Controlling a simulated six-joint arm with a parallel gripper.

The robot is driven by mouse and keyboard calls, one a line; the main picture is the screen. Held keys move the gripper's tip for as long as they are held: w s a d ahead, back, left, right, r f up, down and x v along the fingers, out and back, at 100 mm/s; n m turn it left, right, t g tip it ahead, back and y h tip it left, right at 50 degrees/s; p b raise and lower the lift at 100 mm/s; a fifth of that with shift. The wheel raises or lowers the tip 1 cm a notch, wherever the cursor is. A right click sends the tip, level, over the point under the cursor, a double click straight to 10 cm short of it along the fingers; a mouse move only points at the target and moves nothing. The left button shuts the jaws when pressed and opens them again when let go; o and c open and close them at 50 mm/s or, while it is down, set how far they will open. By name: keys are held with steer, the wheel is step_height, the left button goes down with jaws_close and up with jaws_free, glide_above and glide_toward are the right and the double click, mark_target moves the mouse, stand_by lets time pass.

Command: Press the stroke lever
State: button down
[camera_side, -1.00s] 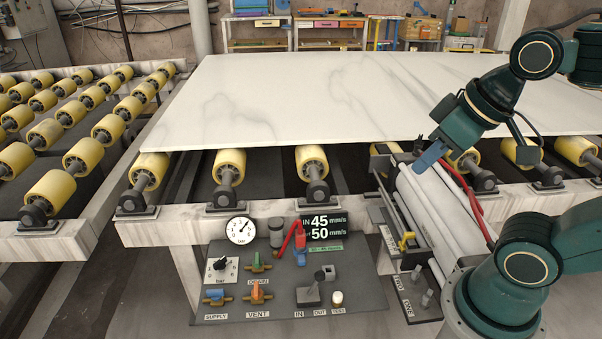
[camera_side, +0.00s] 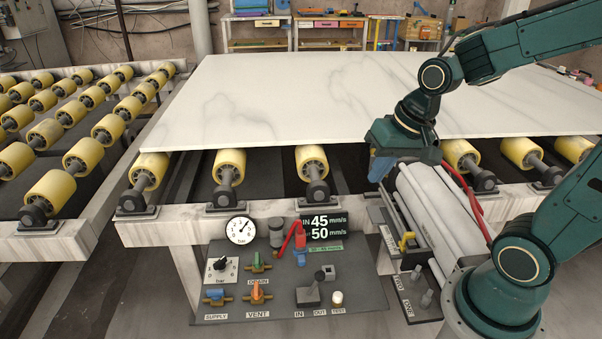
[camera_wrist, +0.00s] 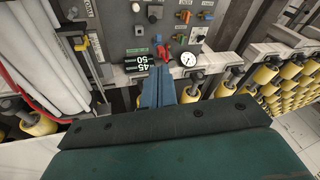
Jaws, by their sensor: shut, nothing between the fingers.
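In the wrist view the likely same lever (camera_wrist: 153,13) shows near the top edge. My gripper (camera_side: 379,170) is shut and empty. It points downward near the slab's front edge, above and to the right of the panel and well apart from the lever. Its blue fingers (camera_wrist: 163,84) also show in the wrist view, overlapping the red-handled valve (camera_side: 299,237) area in that picture.
The panel also has a round gauge (camera_side: 240,230), a display reading 45 and 50 mm/s (camera_side: 324,226), a green drain valve (camera_side: 257,260) and an orange vent valve (camera_side: 257,291). A white stone slab (camera_side: 260,95) lies on yellow rollers.

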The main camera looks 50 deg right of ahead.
steer(key=d+f+m+y, duration=0.1)
steer(key=d+f+m, duration=0.2)
steer(key=f+m, duration=0.4)
steer(key=w+d+f+m+y, duration=0.1)
steer(key=d+f+m, duration=0.2)
steer(key=f+m, duration=0.4)
steer(key=d+f+m+y, duration=0.2)
steer(key=f+m, duration=0.5)
steer(key=f, duration=1)
steer(key=shift+w+d+f+t, duration=0.25)
steer(key=shift+w+d+t, duration=0.1)
steer(key=shift+d+t, duration=0.05)
glide_toward(315, 284)
steer(key=shift+w+d+f, duration=0.1)
steer(key=shift+d+f, duration=0.05)
steer(key=shift+f, duration=0.8)
steer(key=shift+d+f, duration=0.15)
steer(key=shift+f, duration=0.85)
